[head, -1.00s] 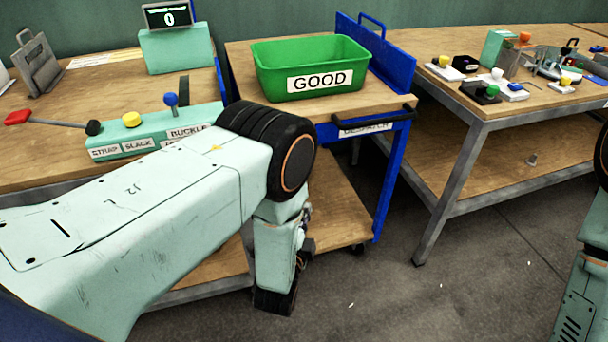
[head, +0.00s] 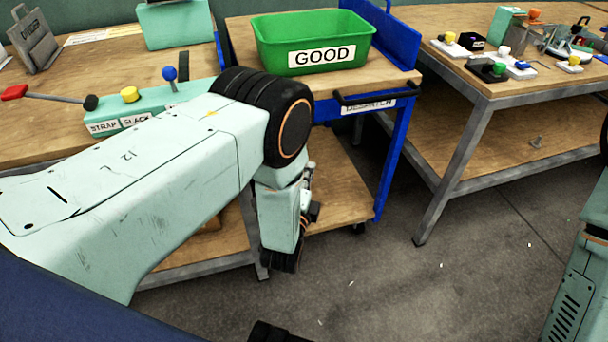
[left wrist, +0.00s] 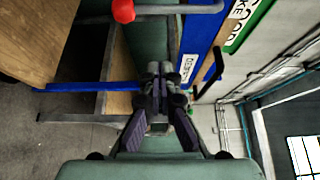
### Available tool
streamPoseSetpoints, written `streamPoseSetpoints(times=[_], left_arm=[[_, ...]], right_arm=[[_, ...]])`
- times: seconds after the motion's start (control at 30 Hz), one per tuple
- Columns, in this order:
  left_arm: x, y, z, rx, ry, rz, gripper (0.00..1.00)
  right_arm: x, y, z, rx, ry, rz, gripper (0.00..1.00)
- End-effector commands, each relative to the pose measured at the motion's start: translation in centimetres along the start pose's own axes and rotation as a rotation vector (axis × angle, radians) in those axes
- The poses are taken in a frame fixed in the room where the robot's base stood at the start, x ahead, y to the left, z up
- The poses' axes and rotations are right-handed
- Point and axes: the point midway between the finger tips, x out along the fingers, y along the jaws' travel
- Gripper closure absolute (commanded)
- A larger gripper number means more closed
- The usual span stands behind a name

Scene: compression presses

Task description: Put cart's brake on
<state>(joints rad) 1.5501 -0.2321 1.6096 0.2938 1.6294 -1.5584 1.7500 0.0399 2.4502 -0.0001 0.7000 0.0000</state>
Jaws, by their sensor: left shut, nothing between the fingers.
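The cart is blue with a wooden top, a lower shelf and a blue frame (head: 393,160). Its front label reads DESPATCH (head: 368,106). My left arm crosses the head view, and my left gripper (head: 312,210) is mostly hidden behind its wrist, in front of the cart's lower part. In the left wrist view my left gripper (left wrist: 160,72) is shut and empty, pointing at the cart, whose blue frame (left wrist: 196,45) is close behind the fingertips. A grey lever with a red knob (left wrist: 123,10) shows at that view's top, apart from the fingers.
A green bin (head: 270,50) marked GOOD stands on the cart. The left bench holds a control box (head: 105,124) with a red-ended lever (head: 14,92). The right table (head: 470,95) holds several small devices. Open floor (head: 400,290) lies in front.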

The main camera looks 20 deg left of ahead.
Motion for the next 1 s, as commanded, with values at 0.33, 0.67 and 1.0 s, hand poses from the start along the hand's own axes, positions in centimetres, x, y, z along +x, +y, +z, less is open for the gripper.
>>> streamPoseSetpoints(times=[0.33,0.67,1.0], left_arm=[[6.3,0.2,0.0,-0.001,0.000,-0.004,1.00],[6.0,0.1,3.2,0.001,-0.002,0.001,1.00],[5.7,0.1,3.7,0.000,0.001,0.000,1.00]], right_arm=[[2.2,0.0,0.0,0.000,0.000,0.000,0.60],[2.7,0.0,0.0,0.000,0.000,0.000,0.60],[2.8,0.0,0.0,0.000,0.000,0.000,0.60]])
